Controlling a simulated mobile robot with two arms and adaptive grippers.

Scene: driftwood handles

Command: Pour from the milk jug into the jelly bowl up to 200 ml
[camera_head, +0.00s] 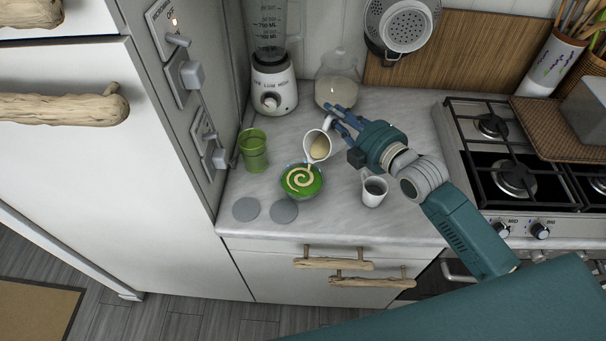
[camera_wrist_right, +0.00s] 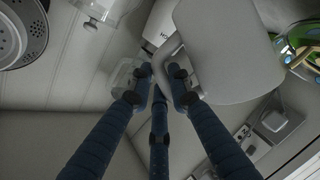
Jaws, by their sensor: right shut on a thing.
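The white milk jug (camera_head: 313,136) is tilted above the back right of the jelly bowl (camera_head: 319,190), with pale cream liquid in its mouth. The bowl holds green jelly with a cream-coloured spiral on top. My right gripper (camera_head: 338,117) is shut on the jug's handle, to the right of the jug. In the right wrist view the fingers (camera_wrist_right: 161,80) close around the handle, and the jug (camera_wrist_right: 230,60) fills the upper middle. The bowl (camera_wrist_right: 300,45) shows partly behind it. My left gripper is not in view.
A white cup (camera_head: 374,193) stands right of the bowl, a green glass (camera_head: 253,155) left of it. Two grey discs (camera_head: 284,210) lie in front. A blender (camera_head: 273,88) and a glass jar (camera_head: 338,83) stand behind. The stove (camera_head: 515,180) is at right.

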